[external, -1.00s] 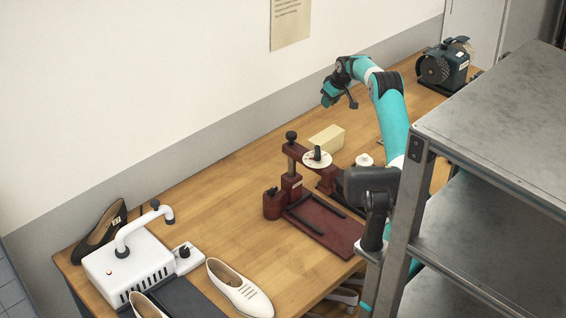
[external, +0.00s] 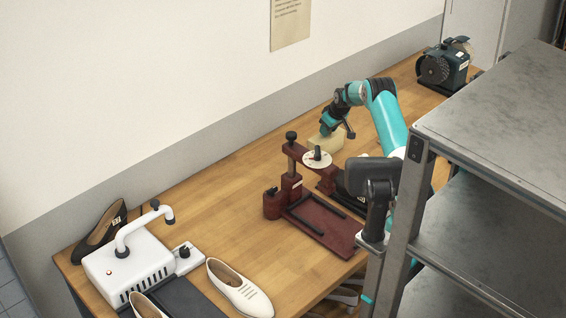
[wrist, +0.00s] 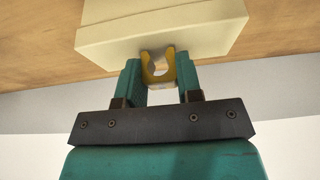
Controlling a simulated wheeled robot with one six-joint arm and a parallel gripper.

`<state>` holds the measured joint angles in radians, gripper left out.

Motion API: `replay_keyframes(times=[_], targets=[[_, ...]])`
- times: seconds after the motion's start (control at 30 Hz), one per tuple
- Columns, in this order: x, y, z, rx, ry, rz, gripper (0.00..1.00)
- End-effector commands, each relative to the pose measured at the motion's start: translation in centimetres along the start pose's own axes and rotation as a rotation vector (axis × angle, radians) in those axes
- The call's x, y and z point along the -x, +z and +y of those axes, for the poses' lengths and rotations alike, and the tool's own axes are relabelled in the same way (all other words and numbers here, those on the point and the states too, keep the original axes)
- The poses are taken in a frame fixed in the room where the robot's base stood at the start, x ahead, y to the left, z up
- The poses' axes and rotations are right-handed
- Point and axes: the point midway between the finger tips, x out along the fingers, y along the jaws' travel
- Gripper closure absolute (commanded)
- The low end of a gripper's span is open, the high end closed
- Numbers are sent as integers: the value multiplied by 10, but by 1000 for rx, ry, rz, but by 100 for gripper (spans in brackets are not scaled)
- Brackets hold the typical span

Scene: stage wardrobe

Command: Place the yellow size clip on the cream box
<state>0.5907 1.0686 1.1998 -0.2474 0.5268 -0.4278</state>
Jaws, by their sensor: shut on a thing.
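My gripper (wrist: 159,75) is shut on the yellow size clip (wrist: 158,68), which shows between the two teal fingers in the wrist view. The cream box (wrist: 165,22) lies just beyond the fingertips there, close to the clip; whether they touch I cannot tell. In the external view the cream box (external: 318,143) stands on the wooden table behind the dark red press, partly hidden by my gripper (external: 328,130), which is low over it. The clip cannot be made out in the external view.
The dark red press (external: 318,220) with a white dial stands in front of the box. A grey metal shelf (external: 500,120) fills the right side. A white machine (external: 130,265) and shoes (external: 240,290) are at the left. A grinder (external: 442,66) stands at the far end.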

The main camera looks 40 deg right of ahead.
Motion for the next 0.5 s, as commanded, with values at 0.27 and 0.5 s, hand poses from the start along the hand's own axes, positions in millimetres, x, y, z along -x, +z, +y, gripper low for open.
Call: replay_keyframes(times=[0.27, 0.5], targets=[[-3, 1, 0, 0, 0, -1, 42], [-3, 1, 0, 0, 0, -1, 42]])
